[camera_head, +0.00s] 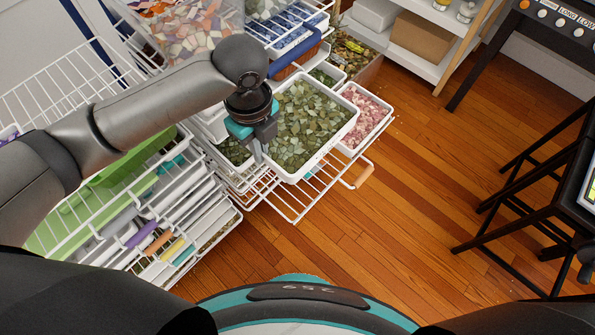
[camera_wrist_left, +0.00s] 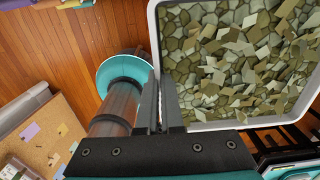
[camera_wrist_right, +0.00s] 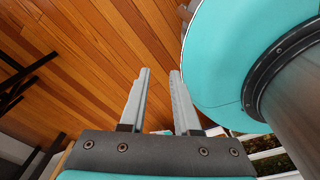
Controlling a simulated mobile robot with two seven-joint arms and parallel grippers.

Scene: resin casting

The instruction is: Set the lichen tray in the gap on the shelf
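The lichen tray, a white tray of grey-green chips (camera_head: 312,118), is over the front of a pulled-out white wire shelf (camera_head: 285,198). I cannot tell whether it rests on the wires. My left gripper (camera_head: 258,152) is at the tray's left side. In the left wrist view its fingers (camera_wrist_left: 158,92) are close together on the tray's white rim (camera_wrist_left: 155,40). The gap is partly hidden by the tray and arm; bare wire shows in front. My right gripper (camera_wrist_right: 159,74) is open and empty over the wood floor, out of the head view.
A tray of pink chips (camera_head: 366,112) stands close right of the lichen tray. Wire racks with stacked trays (camera_head: 165,215) fill the left. A white shelf with boxes (camera_head: 422,40) is behind. A black-framed stand (camera_head: 535,205) is at right. The floor between is clear.

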